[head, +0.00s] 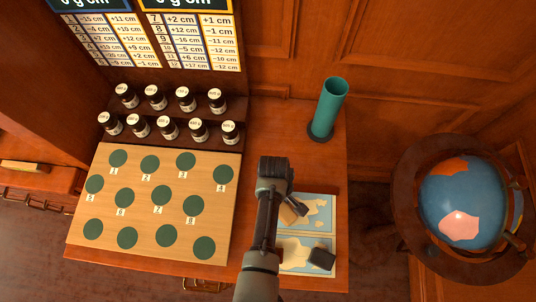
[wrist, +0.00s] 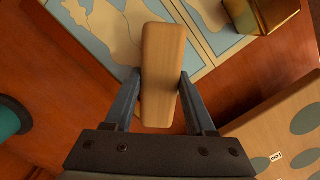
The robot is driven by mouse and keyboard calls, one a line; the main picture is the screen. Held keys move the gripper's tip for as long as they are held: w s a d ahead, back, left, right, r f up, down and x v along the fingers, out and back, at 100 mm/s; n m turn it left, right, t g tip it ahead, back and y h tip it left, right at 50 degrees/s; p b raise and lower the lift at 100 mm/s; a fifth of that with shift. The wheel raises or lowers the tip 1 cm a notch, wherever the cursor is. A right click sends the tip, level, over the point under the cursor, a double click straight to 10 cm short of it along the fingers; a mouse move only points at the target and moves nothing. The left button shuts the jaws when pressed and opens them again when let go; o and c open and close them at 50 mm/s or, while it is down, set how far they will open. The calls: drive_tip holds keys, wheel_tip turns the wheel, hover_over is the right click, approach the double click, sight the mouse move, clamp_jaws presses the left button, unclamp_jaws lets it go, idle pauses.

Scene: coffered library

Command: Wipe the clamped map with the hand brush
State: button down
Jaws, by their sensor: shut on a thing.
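The hand brush is a pale wooden block (wrist: 162,75) between my fingers in the wrist view; only its wooden back shows, and its bristles are hidden. My gripper (wrist: 161,88) is shut on it. In the head view the brush (head: 291,214) shows partly beside my arm, over the left part of the map. The map (head: 318,211) is pale with blue areas and lies on the desk; it also shows in the wrist view (wrist: 75,13). A dark block (head: 321,259) sits on its front right part. I cannot tell whether the brush touches the map.
A board with numbered green circles (head: 139,205) lies left of the map, with several dark jars behind it. A teal cylinder (head: 328,108) stands at the back right. A globe (head: 462,202) stands right of the desk. A brass-coloured piece (wrist: 262,14) shows near the map.

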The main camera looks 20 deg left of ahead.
drive_tip(key=shift+w+a+r, duration=0.2)
drive_tip(key=shift+a, duration=0.35)
drive_tip(key=shift+a+r+p, duration=0.25)
drive_tip(key=shift+r+p, duration=0.7)
drive_tip(key=shift+r, duration=0.3)
drive_tip(key=shift+s+d+r+p, duration=0.1)
drive_tip(key=shift+d+r+p, duration=0.05)
drive_tip(key=shift+r+p, duration=0.35)
drive_tip(key=shift+d+r+p, duration=0.15)
drive_tip(key=shift+r+p, duration=0.35)
wheel_tip(320, 180, up, 3)
drive_tip(key=p, duration=0.3)
drive_tip(key=shift+s+r, duration=0.1)
drive_tip(key=shift+s, duration=0.1)
